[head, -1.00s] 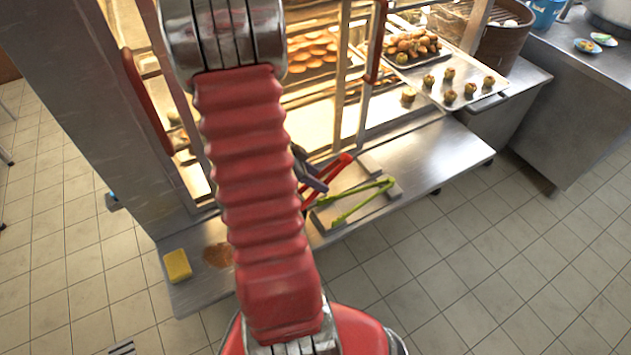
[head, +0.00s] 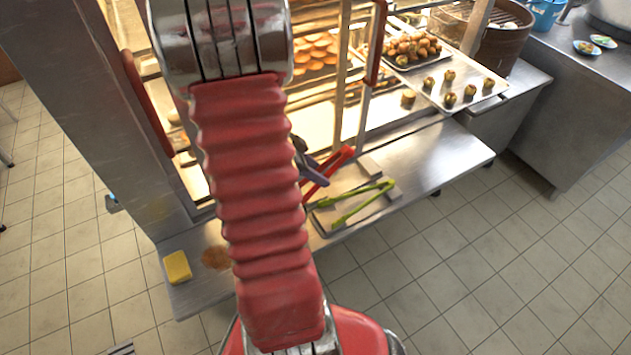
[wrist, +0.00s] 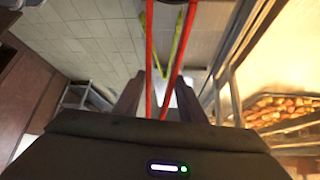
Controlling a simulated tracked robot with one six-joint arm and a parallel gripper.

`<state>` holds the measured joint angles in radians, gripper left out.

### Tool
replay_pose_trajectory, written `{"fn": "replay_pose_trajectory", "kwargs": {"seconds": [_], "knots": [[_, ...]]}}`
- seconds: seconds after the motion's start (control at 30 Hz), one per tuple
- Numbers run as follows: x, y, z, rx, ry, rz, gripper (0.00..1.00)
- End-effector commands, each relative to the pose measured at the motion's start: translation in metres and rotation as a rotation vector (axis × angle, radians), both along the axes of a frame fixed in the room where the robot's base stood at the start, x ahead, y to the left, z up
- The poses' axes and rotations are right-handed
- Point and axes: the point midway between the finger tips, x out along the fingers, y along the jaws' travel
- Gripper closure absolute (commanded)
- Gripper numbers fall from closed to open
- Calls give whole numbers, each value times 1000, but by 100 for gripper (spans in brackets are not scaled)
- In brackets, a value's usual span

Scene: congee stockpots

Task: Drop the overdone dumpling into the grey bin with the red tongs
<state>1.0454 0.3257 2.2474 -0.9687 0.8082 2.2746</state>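The red tongs (head: 328,174) are at the front shelf in the head view, beside my gripper (head: 312,170), which my red arm partly hides. In the wrist view, the fingers of my gripper (wrist: 160,85) stand on both sides of the red tongs (wrist: 149,50), whose two arms spread away from me. I cannot tell if the fingers press on them. Several small dumplings with dark tops (head: 450,97) sit apart on a metal tray (head: 478,75); I cannot tell which is overdone. I cannot make out a grey bin.
Green tongs (head: 360,203) lie on a flat grey holder on the steel shelf (head: 430,170). A yellow sponge (head: 177,267) lies at its left end. The lit cabinet has upright posts and racks of buns (head: 315,50). A steamer (head: 500,35) stands at the back right. Tiled floor is free in front.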

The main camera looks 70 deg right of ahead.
Motion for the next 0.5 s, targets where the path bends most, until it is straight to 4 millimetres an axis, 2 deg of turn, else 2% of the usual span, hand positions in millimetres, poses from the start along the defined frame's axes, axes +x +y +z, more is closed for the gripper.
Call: {"fn": "replay_pose_trajectory", "kwargs": {"seconds": [0.5], "knots": [[0, 0, 55, -2, -1, -1, 66]]}}
